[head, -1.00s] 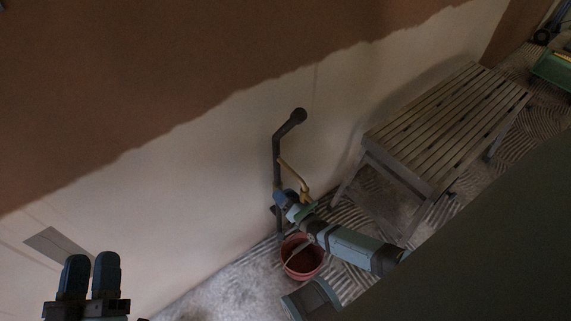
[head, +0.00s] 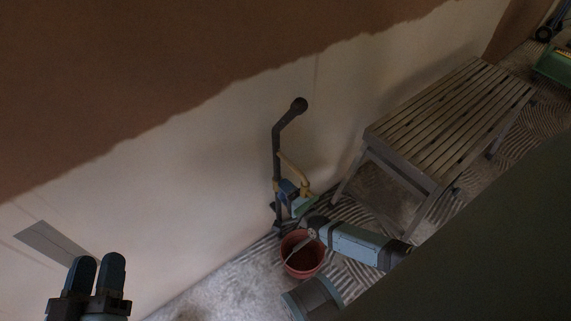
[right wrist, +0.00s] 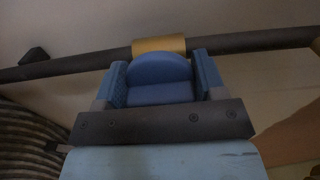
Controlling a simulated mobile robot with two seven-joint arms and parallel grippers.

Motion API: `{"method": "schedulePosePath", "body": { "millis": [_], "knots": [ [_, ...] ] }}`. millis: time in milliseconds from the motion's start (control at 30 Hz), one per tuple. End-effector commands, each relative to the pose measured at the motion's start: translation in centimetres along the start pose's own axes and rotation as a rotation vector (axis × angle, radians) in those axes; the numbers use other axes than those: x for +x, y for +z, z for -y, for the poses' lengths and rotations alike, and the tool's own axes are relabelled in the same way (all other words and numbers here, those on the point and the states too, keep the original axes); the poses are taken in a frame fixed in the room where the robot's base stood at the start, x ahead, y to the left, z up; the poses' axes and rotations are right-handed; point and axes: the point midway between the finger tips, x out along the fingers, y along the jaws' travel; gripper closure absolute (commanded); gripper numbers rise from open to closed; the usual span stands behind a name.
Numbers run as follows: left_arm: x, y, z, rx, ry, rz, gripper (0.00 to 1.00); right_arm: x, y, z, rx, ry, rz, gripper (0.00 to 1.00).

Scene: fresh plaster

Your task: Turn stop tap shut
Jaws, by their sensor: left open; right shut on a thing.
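A dark pipe (head: 277,150) runs down the plastered wall, with a curved brass spout (head: 294,170) standing out from it. In the right wrist view, the stop tap's brass body (right wrist: 158,45) sits on the dark pipe, with a rounded blue handle (right wrist: 160,70) in front of it. My right gripper (right wrist: 162,82) is shut on the blue handle, one finger on each side. In the head view my right gripper (head: 289,192) is at the pipe, and the handle is hard to tell from the fingers. My left gripper (head: 98,266) is open and empty at lower left, away from the tap.
A red bucket (head: 302,266) stands on the floor below the spout, beside my right forearm. A slatted wooden bench (head: 450,120) stands to the right along the wall. A grey plate (head: 52,243) is at the left on the wall.

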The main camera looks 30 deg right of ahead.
Motion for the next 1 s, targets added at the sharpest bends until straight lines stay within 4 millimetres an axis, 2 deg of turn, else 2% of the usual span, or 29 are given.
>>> {"method": "schedulePosePath", "body": {
  "millis": [600, 633, 700, 733, 1000],
  "knots": [
    [-0.05, 0.44, 0.02, 0.000, 0.001, 0.011, 0.57, 0.06, -0.02, 0.06, 0.045, -0.001, 0.000, 0.60],
    [-0.08, 0.48, 0.01, -0.001, 0.001, 0.012, 0.57, 0.06, -0.02, 0.06, 0.045, -0.001, 0.000, 0.34],
    [-0.15, 0.60, -0.02, -0.003, 0.000, 0.015, 0.57, 0.06, -0.02, 0.06, 0.045, -0.001, 0.000, 0.18],
    [-0.18, 0.64, -0.03, -0.003, 0.000, 0.016, 0.57, 0.05, -0.02, 0.06, 0.045, -0.001, 0.000, 0.15],
    [-0.23, 0.69, -0.05, -0.005, 0.000, 0.018, 0.57, -0.06, -0.01, 0.03, 0.044, 0.000, 0.000, 0.15]
  ]
}}
